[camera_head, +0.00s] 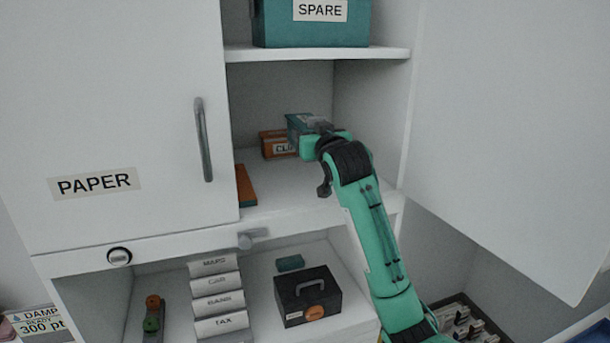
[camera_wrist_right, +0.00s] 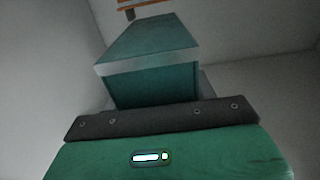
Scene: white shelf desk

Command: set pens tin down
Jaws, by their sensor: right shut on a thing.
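The pens tin (camera_head: 298,122), a teal box, is inside the middle shelf bay in the head view. My right gripper (camera_head: 318,132) is shut on it and hides its right part. In the right wrist view the tin (camera_wrist_right: 150,50) extends straight ahead of the gripper, teal with a pale grey band along its near edge. I cannot tell whether its underside touches the shelf board (camera_head: 293,190). No pens show. My left gripper is not in view.
An orange box with a partly hidden label (camera_head: 277,144) stands just left of the tin. A flat orange item (camera_head: 245,186) lies at the shelf's left edge. The PAPER door (camera_head: 120,120) is at left, an open door (camera_head: 510,130) at right. The shelf's front middle is clear.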

